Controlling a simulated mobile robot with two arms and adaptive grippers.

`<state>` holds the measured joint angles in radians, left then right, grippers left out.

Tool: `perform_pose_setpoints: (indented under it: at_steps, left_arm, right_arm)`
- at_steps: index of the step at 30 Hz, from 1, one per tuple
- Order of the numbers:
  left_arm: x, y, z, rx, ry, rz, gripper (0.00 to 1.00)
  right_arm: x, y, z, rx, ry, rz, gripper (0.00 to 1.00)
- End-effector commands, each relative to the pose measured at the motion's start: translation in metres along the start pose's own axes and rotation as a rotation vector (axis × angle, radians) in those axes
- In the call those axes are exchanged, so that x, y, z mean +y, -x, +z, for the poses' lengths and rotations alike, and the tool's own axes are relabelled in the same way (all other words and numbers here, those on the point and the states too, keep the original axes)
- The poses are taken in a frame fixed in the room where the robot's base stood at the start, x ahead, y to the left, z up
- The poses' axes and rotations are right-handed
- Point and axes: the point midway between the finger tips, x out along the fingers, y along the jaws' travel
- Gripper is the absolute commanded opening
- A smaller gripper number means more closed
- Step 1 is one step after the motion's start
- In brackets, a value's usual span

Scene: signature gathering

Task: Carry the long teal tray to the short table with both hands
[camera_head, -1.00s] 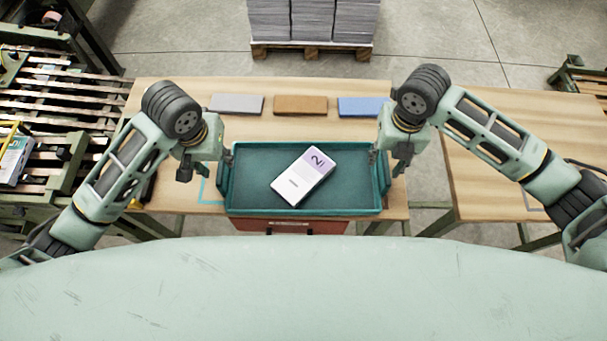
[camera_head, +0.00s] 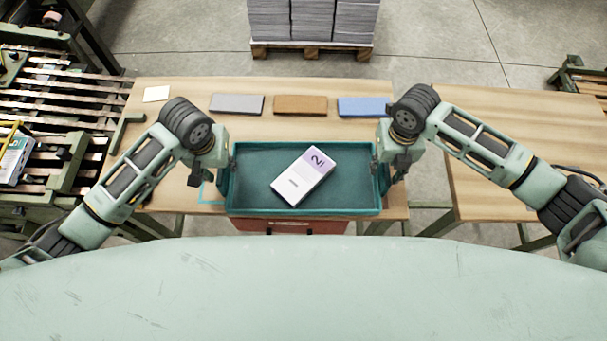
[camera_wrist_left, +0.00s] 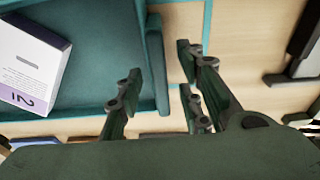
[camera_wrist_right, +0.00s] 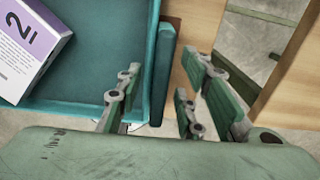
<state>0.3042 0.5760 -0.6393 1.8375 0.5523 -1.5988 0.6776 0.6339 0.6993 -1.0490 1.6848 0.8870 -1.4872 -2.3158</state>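The long teal tray (camera_head: 345,198) lies on a wooden table (camera_head: 160,105), near its front edge. A white and purple box (camera_head: 305,175) marked 2 lies aslant in it. My left gripper (camera_head: 212,170) is at the tray's left end. In the left wrist view its open fingers (camera_wrist_left: 155,85) straddle the tray's end piece (camera_wrist_left: 155,65), with gaps visible. My right gripper (camera_head: 387,168) is at the right end. In the right wrist view its open fingers (camera_wrist_right: 160,90) likewise stand on both sides of the end piece (camera_wrist_right: 163,75). I cannot tell which table is the short one.
Grey (camera_head: 237,103), brown (camera_head: 300,105) and blue (camera_head: 360,106) slabs lie behind the tray, with a pale yellow note (camera_head: 156,94) to their left. Another wooden table (camera_head: 500,180) stands right, across a gap. A roller conveyor (camera_head: 60,100) is left. A pallet stack (camera_head: 312,25) stands behind.

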Motion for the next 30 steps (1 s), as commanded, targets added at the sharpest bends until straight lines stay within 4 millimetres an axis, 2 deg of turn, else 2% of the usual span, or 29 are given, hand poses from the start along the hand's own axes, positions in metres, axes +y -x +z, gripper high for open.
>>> perform_pose_setpoints:
  at_steps: [4,13,25,30]
  left_arm:
    - [-0.0002,-0.0099,0.0002,0.0,0.0,-0.001,0.34]
    - [-0.0002,-0.0118,0.0,0.001,-0.001,-0.001,0.34]
    - [-0.0001,-0.0114,-0.0001,0.001,-0.001,0.0,0.0]
    - [-0.0001,-0.0114,-0.0001,0.001,-0.001,0.0,0.0]
  right_arm:
    - [-0.0003,-0.0101,-0.0004,0.0,0.0,-0.001,0.34]
    - [-0.0003,-0.0118,-0.0002,0.0,0.001,-0.001,0.34]
    - [-0.0003,-0.0114,0.0,-0.001,0.0,-0.001,0.0]
    - [-0.0003,-0.0113,0.0,-0.001,0.0,-0.001,0.0]
